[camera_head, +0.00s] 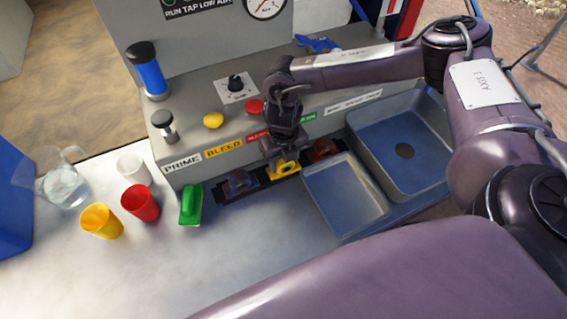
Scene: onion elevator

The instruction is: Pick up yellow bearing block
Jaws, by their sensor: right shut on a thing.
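The yellow bearing block (284,170) is at the front of the grey machine, in a dark slotted rail. My right gripper (281,156) reaches down from above and is shut on the block. The gripper hides the block's top, and I cannot tell whether the block is lifted off the rail. A blue block (238,182) sits to its left in the rail and a red block (322,149) to its right. My left gripper is not in view.
A green block (190,205) stands on the table left of the rail. White, red (140,203) and yellow (102,221) cups and a glass pitcher (63,184) stand further left. A shallow tray (345,196) and a sink basin (402,152) lie right. The table front is clear.

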